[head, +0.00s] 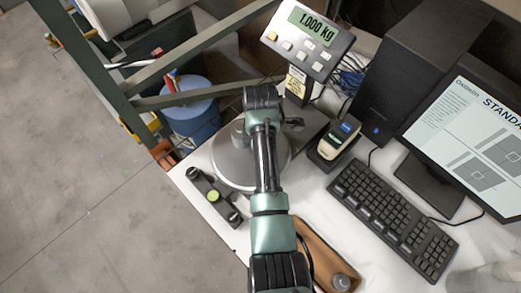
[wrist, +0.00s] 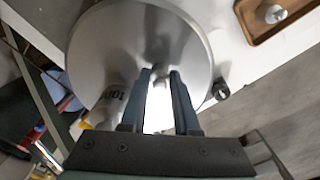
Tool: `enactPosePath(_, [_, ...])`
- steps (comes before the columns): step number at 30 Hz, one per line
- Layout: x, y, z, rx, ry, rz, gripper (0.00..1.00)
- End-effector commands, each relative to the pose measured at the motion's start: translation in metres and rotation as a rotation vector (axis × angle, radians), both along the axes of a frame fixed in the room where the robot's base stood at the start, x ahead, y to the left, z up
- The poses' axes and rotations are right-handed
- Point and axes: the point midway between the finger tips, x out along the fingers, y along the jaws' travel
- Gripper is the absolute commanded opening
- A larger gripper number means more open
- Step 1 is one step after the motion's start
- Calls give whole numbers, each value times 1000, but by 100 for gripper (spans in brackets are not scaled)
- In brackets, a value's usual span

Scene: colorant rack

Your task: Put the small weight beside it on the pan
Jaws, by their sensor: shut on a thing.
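The round metal pan (head: 222,168) of the scale is partly hidden by my arm in the head view. It also fills much of the wrist view (wrist: 185,25). A pale metal weight with dark digits (wrist: 112,98) stands on the pan, left of my fingers. My gripper (wrist: 161,73) is over the pan, its two fingers shut on a small metal weight (wrist: 160,77) of which only a little shows between the tips. I cannot tell whether that weight touches the pan. The scale display (head: 311,27) reads 1.000 kg.
A brown tray (head: 314,245) holding another metal weight (head: 341,282) lies right of my arm. A black device with a green level (head: 213,196) sits at the table's left edge. A scanner (head: 335,140), keyboard (head: 392,215) and monitor (head: 470,140) stand to the right.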

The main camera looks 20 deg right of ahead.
Motion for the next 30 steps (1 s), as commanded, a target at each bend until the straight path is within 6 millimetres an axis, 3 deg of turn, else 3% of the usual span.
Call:
enactPosePath(5, [0, 0, -4, 0, 0, 0, 0])
enactPosePath(6, [0, 0, -2, 0, 0, 0, 37])
enactPosePath(10, [0, 0, -2, 0, 0, 0, 60])
enactPosePath(22, [1, 0, 4, -1, -3, 0, 60])
enactPosePath(26, [2, 0, 21, -3, -5, 0, 60])
enactPosePath(30, [2, -1, 52, -3, -9, 0, 60])
